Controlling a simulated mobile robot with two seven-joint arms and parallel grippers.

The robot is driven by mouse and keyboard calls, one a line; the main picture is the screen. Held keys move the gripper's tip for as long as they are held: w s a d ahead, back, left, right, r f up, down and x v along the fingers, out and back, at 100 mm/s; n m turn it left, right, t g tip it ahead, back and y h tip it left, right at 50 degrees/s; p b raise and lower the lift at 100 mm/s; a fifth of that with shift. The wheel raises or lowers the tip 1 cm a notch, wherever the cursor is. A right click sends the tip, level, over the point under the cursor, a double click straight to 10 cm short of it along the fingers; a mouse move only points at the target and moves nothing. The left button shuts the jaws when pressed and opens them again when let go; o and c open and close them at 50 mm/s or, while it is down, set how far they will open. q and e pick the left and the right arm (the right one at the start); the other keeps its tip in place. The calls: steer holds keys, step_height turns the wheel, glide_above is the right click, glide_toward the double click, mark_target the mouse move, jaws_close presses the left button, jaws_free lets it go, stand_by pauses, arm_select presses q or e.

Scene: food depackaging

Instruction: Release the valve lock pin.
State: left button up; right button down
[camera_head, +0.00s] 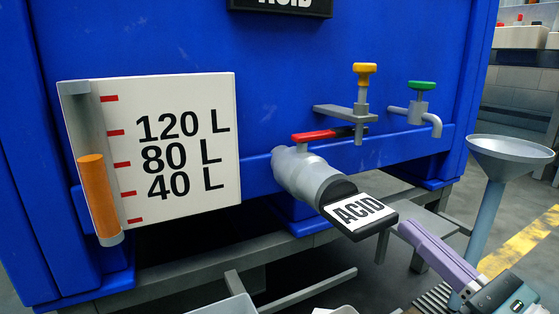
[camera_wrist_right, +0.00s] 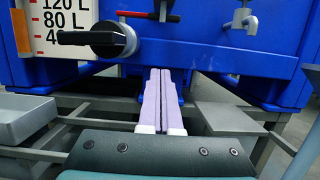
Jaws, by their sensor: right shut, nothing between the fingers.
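The valve lock pin (camera_head: 364,80) has a yellow knob and stands upright in a grey bracket (camera_head: 340,112) on the front of the blue tank. Its lower end comes down by the end of the red valve handle (camera_head: 313,135). The handle lies across the top of the grey valve pipe (camera_head: 300,172), which carries a black ACID label plate (camera_head: 360,212). My right gripper (camera_head: 405,230) is shut and empty, below and right of the pin and apart from it. In the right wrist view its lilac fingers (camera_wrist_right: 160,75) lie together, pointing at the tank. My left gripper is not in view.
A small tap (camera_head: 420,112) with a green knob sits right of the pin. A grey funnel (camera_head: 510,150) stands at the right. A level gauge (camera_head: 190,150) with an orange bar is at the left. A grey bin (camera_wrist_right: 35,115) is low at the left of the wrist view.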

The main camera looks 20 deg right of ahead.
mark_target(362, 132)
steer(key=w+r+b, duration=0.2)
steer(key=w+r, duration=0.4)
steer(key=w, duration=0.3)
steer(key=shift+w+a+r, duration=0.25)
steer(key=shift+w+a, duration=0.1)
steer(key=shift+w, duration=0.05)
steer(key=shift+r, duration=0.1)
step_height(362, 132, up, 4)
steer(key=p, duration=0.3)
steer(key=shift+f, duration=0.3)
